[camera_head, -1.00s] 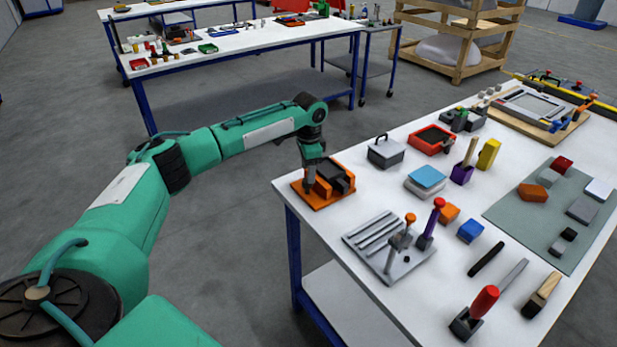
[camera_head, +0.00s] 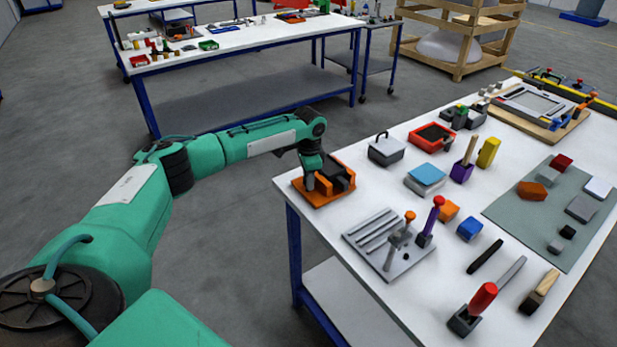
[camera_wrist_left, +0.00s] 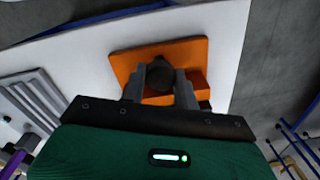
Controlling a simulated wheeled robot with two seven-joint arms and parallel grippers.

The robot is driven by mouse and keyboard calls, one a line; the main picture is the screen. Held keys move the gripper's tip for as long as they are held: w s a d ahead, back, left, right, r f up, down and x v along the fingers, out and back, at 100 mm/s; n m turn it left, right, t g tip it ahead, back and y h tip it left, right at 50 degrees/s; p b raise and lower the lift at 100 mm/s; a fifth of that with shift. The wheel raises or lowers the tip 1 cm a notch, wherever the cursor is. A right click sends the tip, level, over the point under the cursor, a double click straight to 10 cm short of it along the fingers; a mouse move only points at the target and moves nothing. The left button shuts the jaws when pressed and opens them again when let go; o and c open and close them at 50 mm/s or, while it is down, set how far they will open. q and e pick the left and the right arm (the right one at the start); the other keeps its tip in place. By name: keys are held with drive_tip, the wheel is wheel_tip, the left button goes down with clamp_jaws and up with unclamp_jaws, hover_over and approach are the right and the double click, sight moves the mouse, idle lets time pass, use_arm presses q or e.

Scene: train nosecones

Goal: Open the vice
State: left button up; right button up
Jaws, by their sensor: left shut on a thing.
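The vice (camera_head: 335,185) has an orange base plate with orange and dark jaw blocks. It sits at the near left corner of the white table. My left gripper (camera_head: 309,184) reaches down at the left side of the vice. In the left wrist view, the fingers of my left gripper (camera_wrist_left: 160,92) are closed around a dark round knob (camera_wrist_left: 160,74) over the orange plate (camera_wrist_left: 190,50). The gripper hides part of the vice, and the gap between its jaws is hard to make out. My right gripper is not in view.
A grey slotted plate (camera_head: 372,229) stands to the right of the vice, with orange- and purple-handled tools near it. A grey lidded box (camera_head: 386,150) and a red tray (camera_head: 433,136) stand behind. The table's left edge is close to the vice.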

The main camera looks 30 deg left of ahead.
use_arm(q)
drive_tip(key=shift+r+n+p, duration=0.2)
drive_tip(key=shift+n+p, duration=0.3)
drive_tip(key=shift+p, duration=0.45)
drive_tip(key=n+p, duration=0.4)
drive_tip(key=shift+p, duration=0.4)
drive_tip(key=shift+n+p, duration=1.1)
drive_tip(key=shift+w+f+n+p, duration=0.1)
drive_tip(key=shift+n+p, duration=0.65)
drive_tip(key=shift+n, duration=0.25)
drive_tip(key=shift+a, duration=0.1)
